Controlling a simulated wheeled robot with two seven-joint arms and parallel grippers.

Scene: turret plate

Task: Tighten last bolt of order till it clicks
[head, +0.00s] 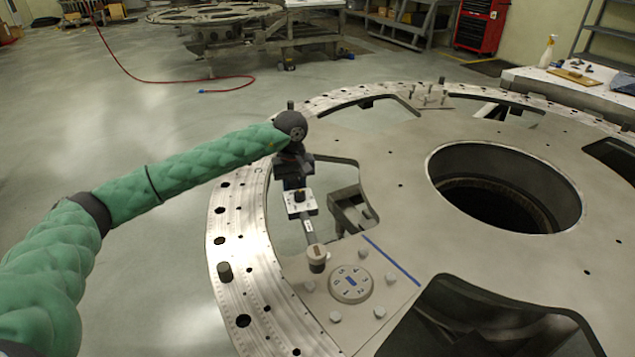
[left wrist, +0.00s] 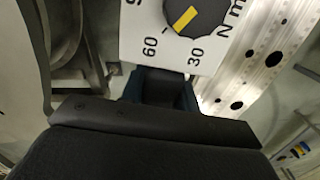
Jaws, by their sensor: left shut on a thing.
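My left gripper (head: 296,178) is shut on a torque wrench, whose white dial plate (head: 300,204) shows just below it. In the left wrist view, the gripper (left wrist: 165,88) holds it below the dial plate (left wrist: 145,30). Its black knob (left wrist: 197,14) has a yellow mark pointing down-left, near the 60; "30" and "N m" also show. The wrench's shaft runs down to a head (head: 317,256) over one bolt position on the ring around a lettered disc (head: 350,284). That bolt is hidden. Other bolts (head: 335,316) surround the disc. My right gripper is not in view.
The large turret plate (head: 400,165) has wide cut-outs and a round centre hole (head: 505,190). A peg (head: 225,271) stands on its rim. A small block with pegs (head: 430,98) sits at the far side. A bench (head: 570,88) stands at the right.

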